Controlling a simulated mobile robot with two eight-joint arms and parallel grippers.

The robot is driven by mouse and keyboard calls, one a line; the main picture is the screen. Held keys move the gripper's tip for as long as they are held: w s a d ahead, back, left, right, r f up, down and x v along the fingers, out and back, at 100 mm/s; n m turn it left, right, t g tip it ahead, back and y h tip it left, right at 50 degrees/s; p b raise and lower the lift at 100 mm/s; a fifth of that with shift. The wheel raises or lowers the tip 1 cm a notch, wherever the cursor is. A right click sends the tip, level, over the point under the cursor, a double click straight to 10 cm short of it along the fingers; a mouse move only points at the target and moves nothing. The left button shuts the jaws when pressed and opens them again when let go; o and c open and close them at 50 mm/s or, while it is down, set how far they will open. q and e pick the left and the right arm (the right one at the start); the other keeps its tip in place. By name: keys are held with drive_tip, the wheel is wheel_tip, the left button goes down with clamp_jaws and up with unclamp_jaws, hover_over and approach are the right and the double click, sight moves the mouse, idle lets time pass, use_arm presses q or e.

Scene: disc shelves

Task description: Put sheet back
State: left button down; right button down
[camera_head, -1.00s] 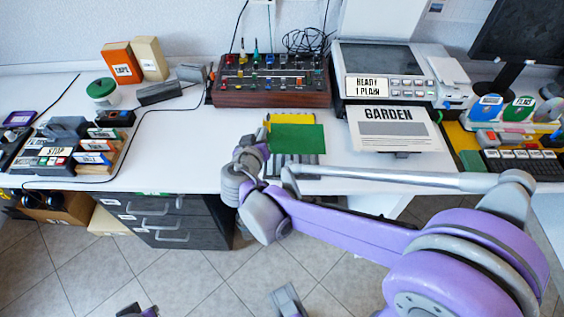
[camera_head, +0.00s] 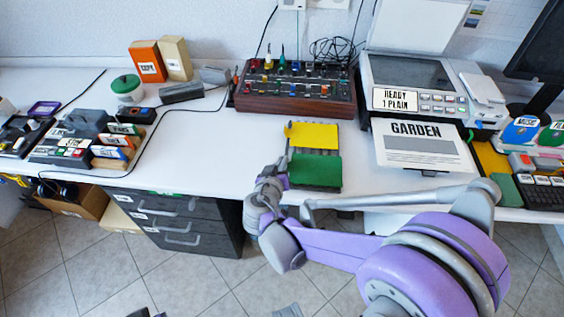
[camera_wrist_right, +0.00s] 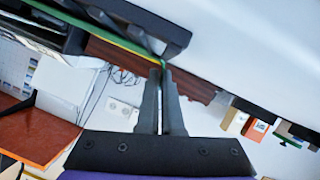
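My right gripper (camera_head: 284,166) reaches over the table's front edge. Its fingers are nearly together in the right wrist view (camera_wrist_right: 160,72), with the thin edge of the green sheet (camera_wrist_right: 132,47) between their tips. In the head view the green sheet (camera_head: 315,172) lies flat-looking at the front of a grey ribbed holder (camera_head: 315,151). A yellow sheet (camera_head: 314,134) is behind it. Whether the green sheet touches the holder cannot be told. A printed GARDEN page (camera_head: 422,150) lies at the printer's front. My left gripper is not clearly visible.
The printer-scanner (camera_head: 400,76) has its lid up and its label reads READY 1 PLAIN. A wooden-framed console (camera_head: 297,103) stands behind the sheets. Racks of labelled discs stand at left and right. Bare table (camera_head: 200,145) lies left of the sheets.

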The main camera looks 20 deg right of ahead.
drive_tip(key=c, duration=1.1)
unclamp_jaws()
drive_tip(key=shift+f, duration=0.1)
drive_tip(key=shift+r, duration=0.2)
drive_tip(key=p+v, duration=0.2)
drive_tip(key=v, duration=0.9)
drive_tip(key=s+d+f+n+g+y, duration=0.25)
drive_tip(key=s+d+f+g, duration=0.2)
drive_tip(key=s, duration=0.45)
drive_tip(key=s+a+y, duration=0.1)
drive_tip(key=s+y, duration=0.1)
drive_tip(key=s+a+g+y, duration=0.1)
drive_tip(key=s+y, duration=0.1)
drive_tip(key=s, duration=0.1)
drive_tip(key=s+a+n+y, duration=0.1)
drive_tip(key=s+y, duration=0.1)
drive_tip(key=shift+s+a+f+g, duration=0.2)
drive_tip(key=shift+s+a+g, duration=0.05)
drive_tip(key=shift+s+a, duration=0.15)
